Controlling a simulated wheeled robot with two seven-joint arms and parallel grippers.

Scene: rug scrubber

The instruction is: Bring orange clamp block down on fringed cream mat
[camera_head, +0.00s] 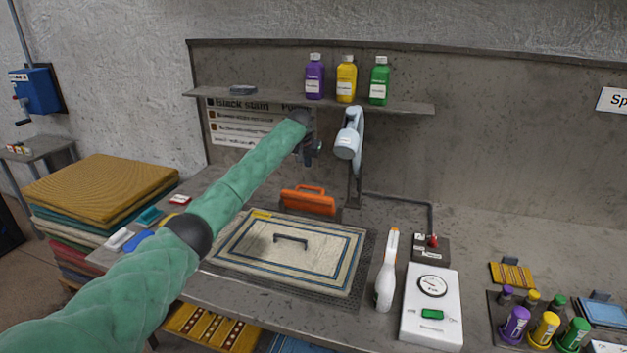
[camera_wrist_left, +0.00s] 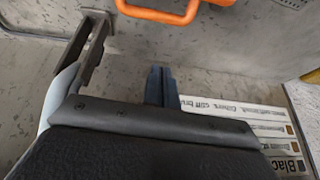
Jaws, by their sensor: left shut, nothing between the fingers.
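The orange clamp block (camera_head: 308,201) stands raised at the back edge of the cream mat, with its handle loop on top. Part of its orange handle (camera_wrist_left: 160,10) shows at the top of the left wrist view. The fringed cream mat (camera_head: 338,276) has blue border lines and lies flat on the bench; a dark bar-shaped handle sits at its middle. My left gripper (camera_head: 311,160) is above and behind the clamp block, apart from it. Its dark fingers (camera_wrist_left: 161,84) are shut and empty in the left wrist view. My right gripper is in neither view.
A pale blue-grey lamp-like head (camera_head: 348,145) on a post stands right of my left gripper. A shelf (camera_head: 400,106) with several bottles is above. Stacked rugs (camera_head: 105,190) are at left.

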